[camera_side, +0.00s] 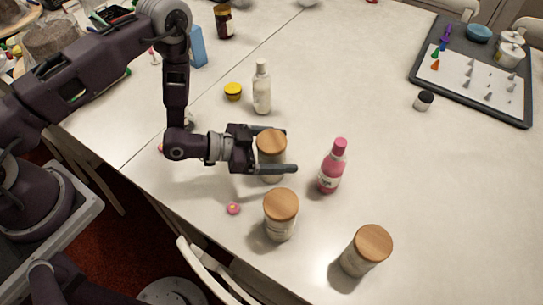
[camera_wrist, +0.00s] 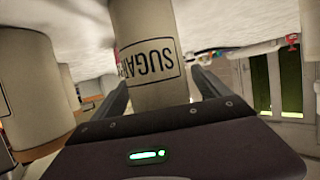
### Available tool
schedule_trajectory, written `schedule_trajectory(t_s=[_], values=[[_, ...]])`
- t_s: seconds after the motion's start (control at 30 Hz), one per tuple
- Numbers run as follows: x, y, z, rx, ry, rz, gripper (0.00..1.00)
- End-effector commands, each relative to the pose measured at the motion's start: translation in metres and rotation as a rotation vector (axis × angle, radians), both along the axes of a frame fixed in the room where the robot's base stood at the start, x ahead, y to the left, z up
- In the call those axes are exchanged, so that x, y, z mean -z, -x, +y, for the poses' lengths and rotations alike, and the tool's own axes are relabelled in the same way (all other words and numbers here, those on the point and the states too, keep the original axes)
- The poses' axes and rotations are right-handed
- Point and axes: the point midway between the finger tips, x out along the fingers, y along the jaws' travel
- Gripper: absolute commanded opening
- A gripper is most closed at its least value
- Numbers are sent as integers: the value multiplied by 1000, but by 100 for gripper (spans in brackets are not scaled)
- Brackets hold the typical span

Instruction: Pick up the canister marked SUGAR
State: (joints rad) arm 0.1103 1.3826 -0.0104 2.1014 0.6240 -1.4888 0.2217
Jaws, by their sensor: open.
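The SUGAR canister (camera_wrist: 148,50) stands between the two fingers of my gripper (camera_wrist: 160,85) in the wrist view, its boxed label facing the camera and upside down. In the side view this canister (camera_side: 271,147) has a round wooden lid and a pale body. My gripper (camera_side: 280,150) is open there, one finger on each side of the canister. I cannot tell whether either finger touches it. Two similar wooden-lidded canisters stand nearer the front, one in the middle (camera_side: 281,216) and one to the right (camera_side: 366,250). Their labels are not readable.
A pink bottle (camera_side: 332,167) stands close to the right of the gripper. A white bottle (camera_side: 262,87) and a yellow jar (camera_side: 233,91) stand behind it. A small pink item (camera_side: 233,208) lies in front.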

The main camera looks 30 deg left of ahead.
Motion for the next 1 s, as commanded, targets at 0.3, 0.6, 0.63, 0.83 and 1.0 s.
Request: schedule_trajectory(t_s=[0.3,0.6,0.63,0.83,1.0], values=[[2,-5,-5,-1,1,1,79],[2,-5,-5,-1,1,1,20],[2,-5,-5,-1,1,1,14],[1,-5,-5,-1,3,0,0],[-1,-5,-5,-1,3,-1,0]])
